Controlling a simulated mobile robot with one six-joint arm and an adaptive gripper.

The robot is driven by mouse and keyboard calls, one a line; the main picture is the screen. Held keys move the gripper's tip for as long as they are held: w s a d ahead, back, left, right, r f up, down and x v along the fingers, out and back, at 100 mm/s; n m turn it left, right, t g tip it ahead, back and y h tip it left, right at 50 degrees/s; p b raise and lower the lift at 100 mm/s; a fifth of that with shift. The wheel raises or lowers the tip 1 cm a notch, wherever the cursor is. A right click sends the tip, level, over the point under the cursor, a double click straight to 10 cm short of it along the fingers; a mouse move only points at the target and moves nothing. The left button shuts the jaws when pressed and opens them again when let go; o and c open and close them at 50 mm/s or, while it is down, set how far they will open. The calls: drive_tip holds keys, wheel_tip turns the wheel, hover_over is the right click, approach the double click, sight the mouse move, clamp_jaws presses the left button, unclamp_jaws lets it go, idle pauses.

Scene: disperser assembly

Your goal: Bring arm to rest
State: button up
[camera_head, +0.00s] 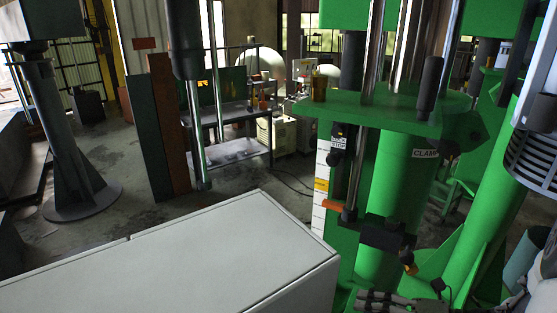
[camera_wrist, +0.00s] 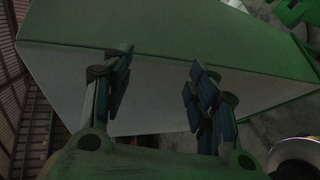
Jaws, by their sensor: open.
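My gripper (camera_wrist: 160,82) shows in the wrist view with its two blue-padded fingers spread apart. Nothing is held between them. Behind the fingers is a pale box-shaped body with a greenish upper face (camera_wrist: 180,40) and a grey face below. The distance from the fingertips to it is hard to judge, and I see no clear contact.
A white cabinet (camera_head: 190,265) fills the lower left of the head view. A large green machine (camera_head: 395,200) with columns and a clamp label stands close on the right. A grey workbench (camera_head: 235,112) stands behind. Open floor (camera_head: 110,215) lies on the left.

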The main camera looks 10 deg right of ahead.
drive_tip(key=s+a+r+n+g+h+b, duration=0.15)
drive_tip(key=s+a+n+g, duration=0.3)
drive_tip(key=n, duration=0.45)
drive_tip(key=s+a+r+n+g+h, duration=0.25)
drive_tip(key=a+n, duration=0.35)
drive_tip(key=n, duration=0.3)
drive_tip(key=s+r+n+t+h+b, duration=0.1)
drive_tip(key=s+r+n+h, duration=0.1)
drive_tip(key=n, duration=1)
drive_tip(key=s+a+r+n+t+h+b, duration=0.1)
drive_tip(key=s+n+h, duration=0.4)
drive_tip(key=n, duration=0.7)
drive_tip(key=shift+s+a+r+n+t+h+b, duration=0.2)
drive_tip(key=shift+r+n+t+h+b, duration=0.15)
drive_tip(key=shift+r+t, duration=0.45)
